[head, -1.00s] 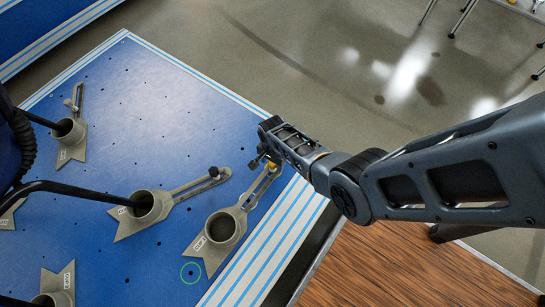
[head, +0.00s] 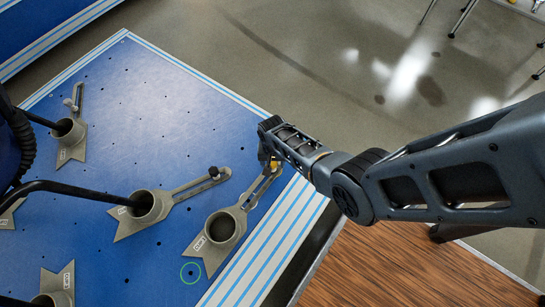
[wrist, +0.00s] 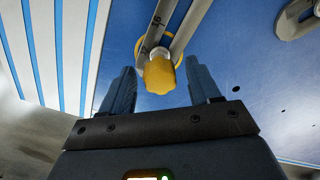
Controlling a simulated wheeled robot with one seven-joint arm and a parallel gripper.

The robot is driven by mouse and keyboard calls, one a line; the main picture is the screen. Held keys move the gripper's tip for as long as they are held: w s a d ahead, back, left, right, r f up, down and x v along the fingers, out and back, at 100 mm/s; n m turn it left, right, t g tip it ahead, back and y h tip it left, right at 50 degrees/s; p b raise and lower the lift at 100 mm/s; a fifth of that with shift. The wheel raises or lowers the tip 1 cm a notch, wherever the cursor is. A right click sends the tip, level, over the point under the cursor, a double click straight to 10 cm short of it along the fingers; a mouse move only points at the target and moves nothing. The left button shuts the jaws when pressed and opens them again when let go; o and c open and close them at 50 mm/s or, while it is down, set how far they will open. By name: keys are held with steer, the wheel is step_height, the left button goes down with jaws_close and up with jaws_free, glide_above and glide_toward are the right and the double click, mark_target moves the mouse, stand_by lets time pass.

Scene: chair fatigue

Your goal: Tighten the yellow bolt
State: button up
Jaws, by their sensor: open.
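The yellow bolt (wrist: 159,75) has a ribbed knob and sits on the slotted arm of a grey clamp (head: 222,228) on the blue table. In the head view only a small part of the yellow bolt (head: 274,166) shows beside my gripper (head: 265,160). In the wrist view my gripper (wrist: 163,92) is open, one finger on each side of the bolt's knob. A gap shows between each finger and the knob, so they appear apart. The fingers are partly hidden in the head view.
The blue table (head: 160,105) has many small holes and a striped edge. Another grey clamp (head: 140,212) with a dark bolt (head: 213,172) stands to the left, holding a black tube leg. More clamps stand farther left. A wooden surface (head: 400,270) lies at lower right.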

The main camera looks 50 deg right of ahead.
steer(key=n, duration=0.4)
stand_by(0.3)
steer(key=shift+c, duration=0.2)
steer(key=c, duration=1)
steer(key=m, duration=0.3)
steer(key=shift+m, duration=0.4)
steer(key=shift+m, duration=2.1)
